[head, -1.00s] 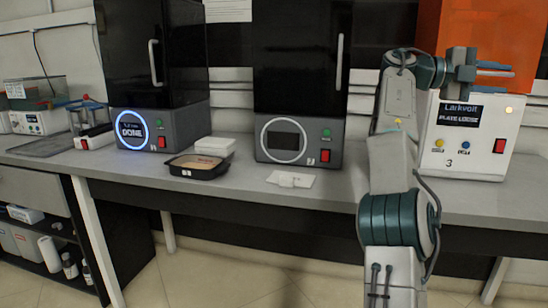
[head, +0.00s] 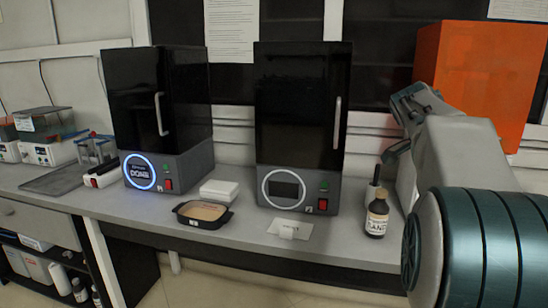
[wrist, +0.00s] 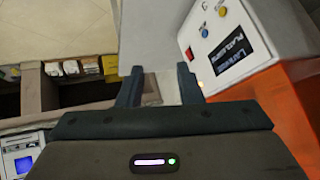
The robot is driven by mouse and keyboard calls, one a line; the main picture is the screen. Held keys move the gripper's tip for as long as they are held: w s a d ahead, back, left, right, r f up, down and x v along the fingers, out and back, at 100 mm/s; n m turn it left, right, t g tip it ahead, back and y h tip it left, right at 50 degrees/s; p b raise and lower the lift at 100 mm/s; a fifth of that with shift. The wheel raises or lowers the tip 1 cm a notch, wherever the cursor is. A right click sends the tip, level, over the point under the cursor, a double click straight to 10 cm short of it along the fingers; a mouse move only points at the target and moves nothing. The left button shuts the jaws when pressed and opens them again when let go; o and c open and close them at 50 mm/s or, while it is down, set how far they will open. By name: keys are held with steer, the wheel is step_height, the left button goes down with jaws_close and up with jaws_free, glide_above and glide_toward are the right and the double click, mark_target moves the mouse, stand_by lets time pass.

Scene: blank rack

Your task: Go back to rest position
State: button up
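My gripper (wrist: 160,88) shows in the wrist view with its two dark fingers apart and nothing between them.
Two black machines (head: 158,100) (head: 300,110) stand on the grey bench (head: 240,232). A black tray (head: 203,214), a white box (head: 219,190), a white card (head: 289,229) and a brown bottle (head: 377,212) are on the bench.

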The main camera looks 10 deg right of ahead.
steer(key=s+a+f+n+y+p, duration=0.1)
steer(key=s+a+n+y+p, duration=0.1)
steer(key=s+a+n+p, duration=0.3)
steer(key=s+a+f+n+y+p, duration=0.1)
steer(key=s+a+n+y+p, duration=0.2)
steer(key=a, duration=1.1)
steer(key=s+a+f+n+y+p, duration=0.2)
steer(key=s+a+n+p, duration=0.6)
steer(key=s+a+n, duration=0.2)
steer(key=shift+s+a+n+t+y+p, duration=0.15)
steer(key=shift+s+n+t+y+p, duration=0.25)
steer(key=shift+s, duration=0.1)
